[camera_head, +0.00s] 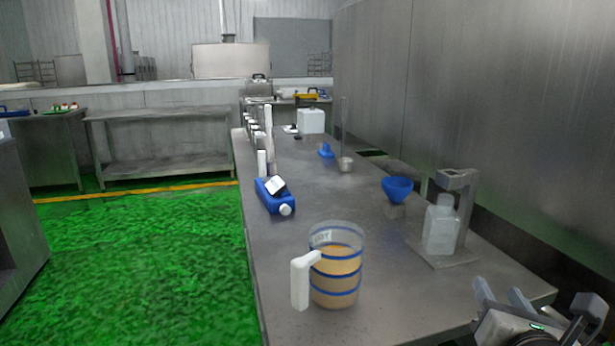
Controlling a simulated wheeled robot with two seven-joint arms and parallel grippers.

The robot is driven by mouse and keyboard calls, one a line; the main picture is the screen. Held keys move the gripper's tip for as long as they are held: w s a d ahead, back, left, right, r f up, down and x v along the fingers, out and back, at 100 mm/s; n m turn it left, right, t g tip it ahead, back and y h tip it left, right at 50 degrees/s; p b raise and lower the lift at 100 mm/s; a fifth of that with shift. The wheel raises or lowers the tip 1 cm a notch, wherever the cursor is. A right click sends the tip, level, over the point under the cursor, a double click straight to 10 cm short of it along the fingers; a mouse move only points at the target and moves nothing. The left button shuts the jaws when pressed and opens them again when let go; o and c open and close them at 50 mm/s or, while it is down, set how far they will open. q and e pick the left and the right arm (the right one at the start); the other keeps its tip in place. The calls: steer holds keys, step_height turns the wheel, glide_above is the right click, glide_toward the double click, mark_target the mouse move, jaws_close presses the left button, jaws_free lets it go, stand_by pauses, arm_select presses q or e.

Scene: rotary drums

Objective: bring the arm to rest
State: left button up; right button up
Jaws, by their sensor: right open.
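My right gripper (536,304) shows at the bottom right corner, low over the near right corner of the table. It is open and I see nothing between its fingers. Part of it is cut off by the picture edge. My left gripper is not in view. The steel table (330,240) runs away from me, and a clear jug (336,268) with blue bands, a white handle and tan contents stands near its front. The right gripper is to the right of the jug and apart from it.
A clear bottle (440,228) stands in a metal stand just beyond the right gripper. A blue funnel (397,188) sits on a small holder behind. A blue canister (272,196) lies at the table's left edge. A steel wall (480,100) bounds the right; green floor (140,260) is open at left.

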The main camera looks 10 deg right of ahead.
steer(key=s+a+f+m+g+y+p, duration=0.1)
steer(key=s+a+f+m+y, duration=0.3)
steer(key=a+f+m, duration=0.7)
steer(key=s+a+f+m+g+y+p, duration=0.1)
steer(key=s+a+f+m+g+y, duration=0.2)
steer(key=a+f+m, duration=0.8)
steer(key=s+f+m+y, duration=0.1)
steer(key=s+m+y, duration=0.1)
steer(key=m+y, duration=0.1)
steer(key=shift+s+m+g, duration=0.3)
steer(key=shift+m+g, duration=0.1)
steer(key=shift+m, duration=0.4)
